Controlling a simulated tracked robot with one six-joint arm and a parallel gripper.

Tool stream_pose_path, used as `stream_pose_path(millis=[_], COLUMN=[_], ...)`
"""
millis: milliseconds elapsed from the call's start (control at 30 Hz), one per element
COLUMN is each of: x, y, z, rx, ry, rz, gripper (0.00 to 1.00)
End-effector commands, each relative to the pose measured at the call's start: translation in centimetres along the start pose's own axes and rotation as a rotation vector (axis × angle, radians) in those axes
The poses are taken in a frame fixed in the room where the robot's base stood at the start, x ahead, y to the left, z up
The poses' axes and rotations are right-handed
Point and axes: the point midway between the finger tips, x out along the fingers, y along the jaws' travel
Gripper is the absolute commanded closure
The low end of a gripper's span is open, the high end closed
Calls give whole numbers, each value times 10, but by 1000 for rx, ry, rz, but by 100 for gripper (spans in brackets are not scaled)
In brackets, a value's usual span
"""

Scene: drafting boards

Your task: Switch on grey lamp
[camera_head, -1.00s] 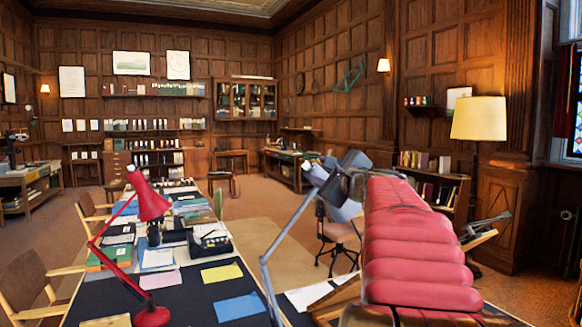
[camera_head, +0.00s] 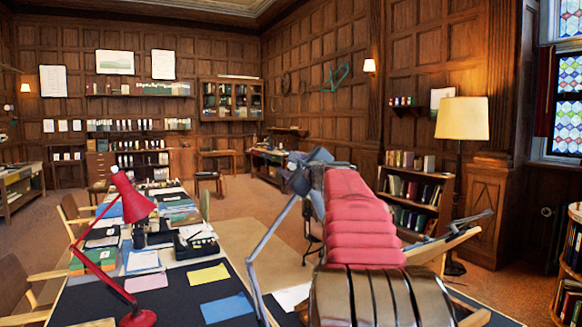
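The grey lamp (camera_head: 274,229) stands at the right side of the black-topped desk, its thin jointed stem bending up and to the right. Its upper end and head lie at the far end of my red-padded arm, and the arm covers part of them. Blue-grey parts there overlap, so I cannot separate lamp head from gripper or tell whether they touch. My gripper's fingers cannot be made out. I cannot see the lamp's switch or any glow from the lamp.
A red desk lamp (camera_head: 131,205) stands left on the desk, near papers and a typewriter (camera_head: 196,243). A lit floor lamp (camera_head: 462,118) and a bookcase (camera_head: 414,196) are at right. A tilted wooden board (camera_head: 442,246) is right of my arm. Chairs stand left.

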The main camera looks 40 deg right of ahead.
Motion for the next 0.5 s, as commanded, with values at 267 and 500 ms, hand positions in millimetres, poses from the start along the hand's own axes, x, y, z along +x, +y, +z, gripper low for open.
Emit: stream_pose_path(millis=[267,500], x=[0,0], y=[0,0], z=[0,0], rx=[0,0], ry=[0,1], rz=[0,0], gripper=[68,85])
